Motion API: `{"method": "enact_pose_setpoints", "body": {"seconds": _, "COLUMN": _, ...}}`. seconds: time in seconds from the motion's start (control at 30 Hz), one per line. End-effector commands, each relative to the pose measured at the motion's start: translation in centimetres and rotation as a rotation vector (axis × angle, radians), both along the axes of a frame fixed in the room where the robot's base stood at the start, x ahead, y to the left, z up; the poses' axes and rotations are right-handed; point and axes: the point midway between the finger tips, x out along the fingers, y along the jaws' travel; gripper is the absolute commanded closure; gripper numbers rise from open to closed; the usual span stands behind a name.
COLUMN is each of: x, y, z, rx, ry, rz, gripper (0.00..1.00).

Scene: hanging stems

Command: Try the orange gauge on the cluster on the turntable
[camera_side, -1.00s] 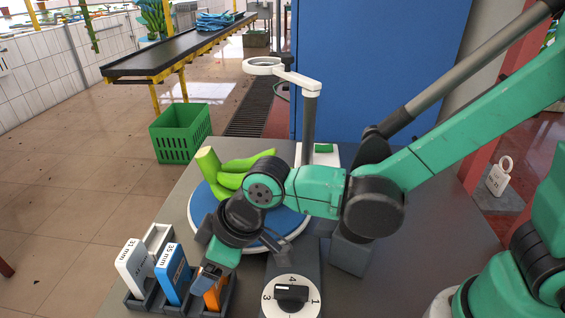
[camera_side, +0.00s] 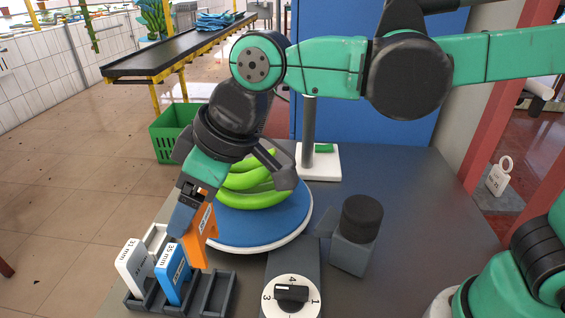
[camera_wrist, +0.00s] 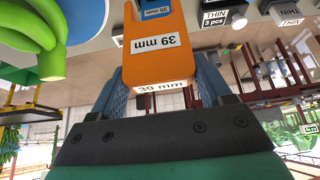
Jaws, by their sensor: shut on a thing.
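My gripper (camera_side: 186,212) is shut on the orange gauge (camera_side: 201,232), which hangs tilted just above the rack. In the wrist view the orange gauge (camera_wrist: 156,45) is between the fingers and reads 39 mm. The green banana cluster (camera_side: 250,184) lies on the blue turntable (camera_side: 265,226), to the right of the gauge and apart from it. My wrist hides part of the cluster. In the wrist view the cluster (camera_wrist: 38,38) is at the upper left.
The rack (camera_side: 218,295) holds a white 31 mm gauge (camera_side: 135,267) and a blue 35 mm gauge (camera_side: 172,274); its right slot is empty. A numbered dial (camera_side: 291,296) is in front of the turntable. A dark capped block (camera_side: 355,238) and a lamp post (camera_side: 309,135) stand nearby.

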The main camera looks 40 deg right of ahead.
Motion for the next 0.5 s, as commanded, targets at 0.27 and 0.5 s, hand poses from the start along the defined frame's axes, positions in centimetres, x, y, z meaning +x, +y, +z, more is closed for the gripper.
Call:
{"method": "enact_pose_setpoints", "body": {"seconds": 0.27, "x": 0.0, "y": 0.0, "z": 5.9, "rx": 0.0, "ry": 0.0, "rz": 0.0, "gripper": 0.75}}
{"method": "enact_pose_setpoints", "body": {"seconds": 0.5, "x": 0.5, "y": -0.4, "z": 8.2, "rx": 0.0, "ry": 0.002, "rz": -0.006, "gripper": 0.75}}
